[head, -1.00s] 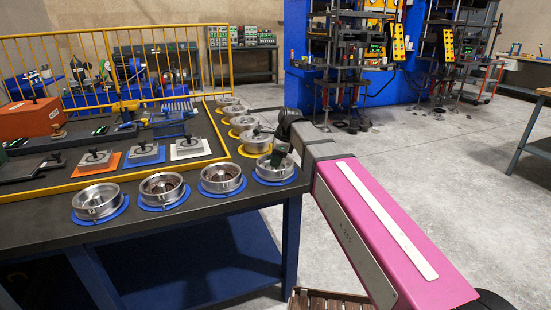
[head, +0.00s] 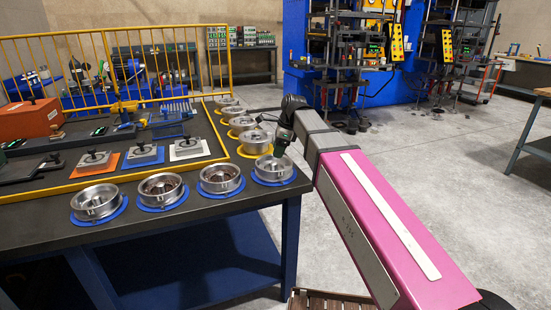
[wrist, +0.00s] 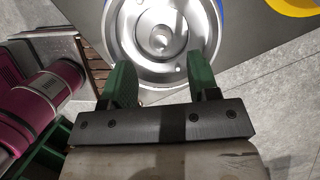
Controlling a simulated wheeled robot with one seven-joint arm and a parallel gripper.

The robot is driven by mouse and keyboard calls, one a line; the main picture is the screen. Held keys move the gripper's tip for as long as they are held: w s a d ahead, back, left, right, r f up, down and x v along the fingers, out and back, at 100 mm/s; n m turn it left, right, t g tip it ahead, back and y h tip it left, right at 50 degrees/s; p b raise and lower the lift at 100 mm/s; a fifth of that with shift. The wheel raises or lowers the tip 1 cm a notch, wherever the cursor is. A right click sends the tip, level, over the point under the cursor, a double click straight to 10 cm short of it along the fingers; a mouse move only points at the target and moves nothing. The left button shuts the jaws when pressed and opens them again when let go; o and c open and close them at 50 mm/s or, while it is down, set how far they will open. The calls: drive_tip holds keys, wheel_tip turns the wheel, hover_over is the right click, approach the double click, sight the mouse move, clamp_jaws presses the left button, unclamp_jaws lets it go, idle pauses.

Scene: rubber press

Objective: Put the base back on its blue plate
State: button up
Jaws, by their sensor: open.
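The silver round base (head: 273,169) sits level on its blue plate (head: 290,181) at the right end of the front row, near the table corner. In the wrist view the base (wrist: 150,60) fills the top middle, and a sliver of the blue plate (wrist: 223,14) shows beside it. My gripper (head: 279,153) is just above the base's far right side.
Three similar silver bases, one of them at the left (head: 97,202), stand on blue plates along the front edge. Others stand on yellow plates behind, the nearest (head: 256,141) close to my gripper. A yellow rail (head: 215,135) encloses tools. Open floor lies right.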

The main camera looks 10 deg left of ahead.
drive_tip(key=v, duration=0.7)
drive_tip(key=shift+s, duration=0.15)
